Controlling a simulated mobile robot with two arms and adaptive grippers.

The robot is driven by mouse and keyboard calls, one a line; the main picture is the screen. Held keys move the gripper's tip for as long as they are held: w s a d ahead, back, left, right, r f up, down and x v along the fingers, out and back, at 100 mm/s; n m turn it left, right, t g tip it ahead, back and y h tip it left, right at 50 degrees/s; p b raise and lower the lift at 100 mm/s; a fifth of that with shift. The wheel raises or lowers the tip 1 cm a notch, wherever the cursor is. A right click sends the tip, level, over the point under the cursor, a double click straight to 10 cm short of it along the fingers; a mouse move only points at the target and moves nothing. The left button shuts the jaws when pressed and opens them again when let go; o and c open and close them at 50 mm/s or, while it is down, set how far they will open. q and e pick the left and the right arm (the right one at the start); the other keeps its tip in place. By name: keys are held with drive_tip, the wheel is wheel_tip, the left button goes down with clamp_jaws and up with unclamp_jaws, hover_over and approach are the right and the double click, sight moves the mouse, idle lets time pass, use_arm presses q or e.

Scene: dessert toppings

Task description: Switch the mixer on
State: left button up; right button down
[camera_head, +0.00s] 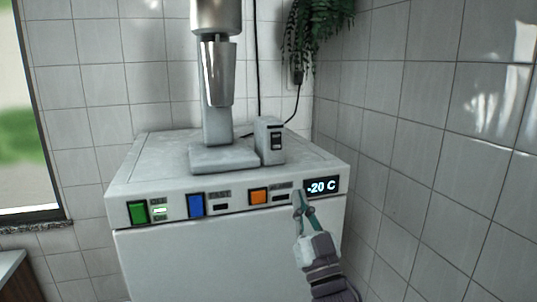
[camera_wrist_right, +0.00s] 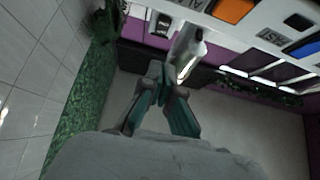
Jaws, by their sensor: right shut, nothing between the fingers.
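The mixer stands on top of a white freezer; its grey base (camera_head: 223,158) carries a metal cup (camera_head: 218,72) held upright. A small box with a dark switch (camera_head: 275,141) sits at the right of the base. I cannot tell whether the switch is on or off. My right gripper (camera_head: 303,200) is shut and empty, in front of the freezer's control panel, below and to the right of the switch box. The right wrist view shows its closed fingers (camera_wrist_right: 168,82) near the panel. My left gripper is in no view.
The freezer panel (camera_head: 178,209) has a green button (camera_head: 138,212), a blue button (camera_head: 196,205), an orange button (camera_head: 258,196) and a display (camera_head: 321,186) reading -20 C. A hanging plant (camera_head: 318,25) and a cable are behind the mixer. Tiled walls close off the back and right.

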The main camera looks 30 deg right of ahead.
sight(276, 144)
drive_tip(key=shift+s, duration=0.1)
drive_tip(key=shift+r, duration=0.1)
drive_tip(key=p+x, duration=0.2)
drive_tip(key=x, duration=0.2)
drive_tip(key=f+p+x, duration=0.1)
drive_tip(key=p+x, duration=0.1)
drive_tip(key=x, duration=0.2)
drive_tip(key=w+p+x, duration=0.1)
drive_tip(key=p+x, duration=0.1)
drive_tip(key=x, duration=0.2)
drive_tip(key=shift+d+f, duration=0.2)
drive_tip(key=shift+w+d+f, duration=0.15)
drive_tip(key=shift+w+f, duration=0.1)
drive_tip(key=shift+w, duration=0.45)
